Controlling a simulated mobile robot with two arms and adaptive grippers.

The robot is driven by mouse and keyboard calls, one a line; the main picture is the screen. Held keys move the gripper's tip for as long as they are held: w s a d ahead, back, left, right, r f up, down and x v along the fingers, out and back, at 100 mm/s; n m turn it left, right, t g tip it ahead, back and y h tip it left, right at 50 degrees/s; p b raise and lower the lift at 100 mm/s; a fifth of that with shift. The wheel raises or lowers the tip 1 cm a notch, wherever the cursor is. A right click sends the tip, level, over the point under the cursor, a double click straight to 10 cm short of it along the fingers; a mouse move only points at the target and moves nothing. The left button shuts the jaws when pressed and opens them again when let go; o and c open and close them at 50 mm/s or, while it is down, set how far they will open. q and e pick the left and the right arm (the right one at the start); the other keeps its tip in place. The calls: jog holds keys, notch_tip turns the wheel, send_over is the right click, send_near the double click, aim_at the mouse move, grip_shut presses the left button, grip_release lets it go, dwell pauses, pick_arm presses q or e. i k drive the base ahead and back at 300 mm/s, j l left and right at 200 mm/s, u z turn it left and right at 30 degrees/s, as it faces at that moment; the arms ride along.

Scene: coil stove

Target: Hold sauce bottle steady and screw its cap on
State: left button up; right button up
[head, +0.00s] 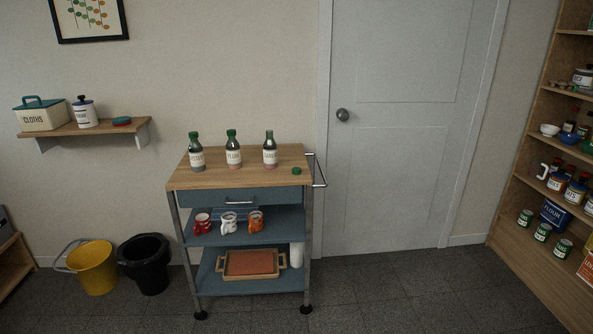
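Three bottles with pale labels stand upright on the wooden top of the trolley (215,178). The right one, the sauce bottle (270,155), has a bare dark neck with no cap on it; its label seems to read "SAUCE". A small green cap (296,170) lies on the trolley top to the right of it, near the front right corner. The left bottle (197,154) and the middle bottle (233,154) both wear green caps; their labels are too small to read surely. Neither of my grippers is in view.
The trolley has a drawer, a rail handle (319,170) on its right, mugs (228,222) and a wooden tray (224,270) below. A yellow bucket (95,268) and black bin (146,265) stand left. Shelves (537,262) stand far right. The floor in front is clear.

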aim_at(269, 146)
jog(key=i+l+u, duration=0.2)
jog(key=i+l, duration=0.15)
jog(key=i, duration=0.4)
jog(key=i+l+u, duration=0.15)
jog(key=i+l, duration=0.3)
jog(key=i, duration=0.25)
jog(key=i+l+u, duration=0.2)
jog(key=i+l, duration=0.35)
jog(key=i, duration=0.15)
